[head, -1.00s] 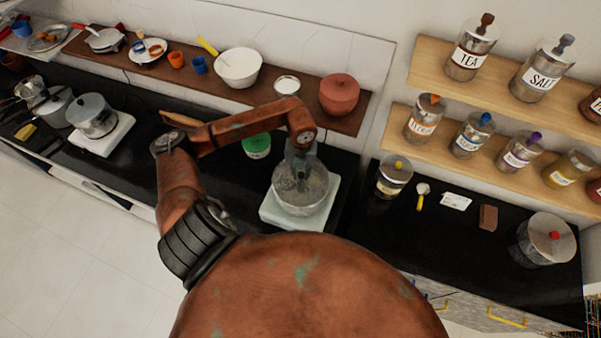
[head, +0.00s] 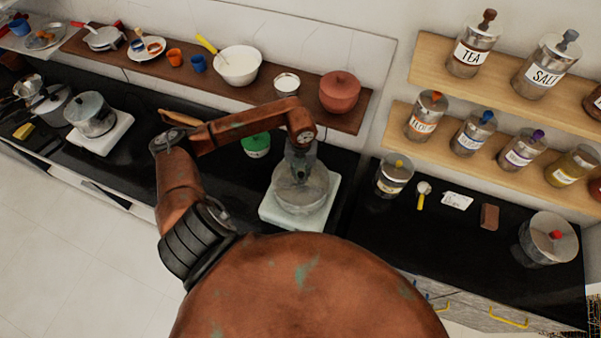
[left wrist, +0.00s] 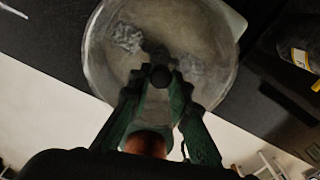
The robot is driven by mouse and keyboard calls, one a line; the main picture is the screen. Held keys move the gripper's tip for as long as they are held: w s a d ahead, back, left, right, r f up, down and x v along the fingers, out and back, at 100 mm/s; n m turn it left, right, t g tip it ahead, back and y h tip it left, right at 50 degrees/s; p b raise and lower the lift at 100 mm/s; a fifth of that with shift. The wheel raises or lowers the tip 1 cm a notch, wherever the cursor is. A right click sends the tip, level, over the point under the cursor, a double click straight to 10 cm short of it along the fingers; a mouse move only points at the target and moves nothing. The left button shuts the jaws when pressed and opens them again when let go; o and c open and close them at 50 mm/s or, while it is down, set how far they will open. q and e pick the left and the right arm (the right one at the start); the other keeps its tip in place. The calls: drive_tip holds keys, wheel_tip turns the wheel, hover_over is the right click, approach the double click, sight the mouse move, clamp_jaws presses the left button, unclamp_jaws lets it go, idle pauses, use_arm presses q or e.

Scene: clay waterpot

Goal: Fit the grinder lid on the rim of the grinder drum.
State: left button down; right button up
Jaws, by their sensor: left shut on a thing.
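My left gripper (head: 301,158) reaches down from above and is shut on the dark knob (left wrist: 159,76) of the grinder lid (head: 303,188). The lid is a round, pale, see-through disc; it also fills the upper middle of the left wrist view (left wrist: 208,45). It lies right over the grinder drum (head: 299,208), which stands on a white base (head: 283,220). The lid and the gripper hide most of the drum. I cannot tell whether the lid's edge touches the rim all round. My right gripper is not in view.
A green-topped jar (head: 256,144) stands left of the grinder and a yellow-knobbed jar (head: 394,177) on the counter to the right. A wooden shelf (head: 215,86) with bowls and a red pot (head: 340,92) runs behind. My arm crosses above the counter.

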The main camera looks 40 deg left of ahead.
use_arm(q)
drive_tip(key=c, duration=1.8)
unclamp_jaws()
drive_tip(key=shift+o, duration=0.4)
drive_tip(key=shift+o, duration=0.3)
drive_tip(key=o, duration=0.5)
drive_tip(key=shift+r+p, duration=1.65)
drive_tip(key=shift+r, duration=1.6)
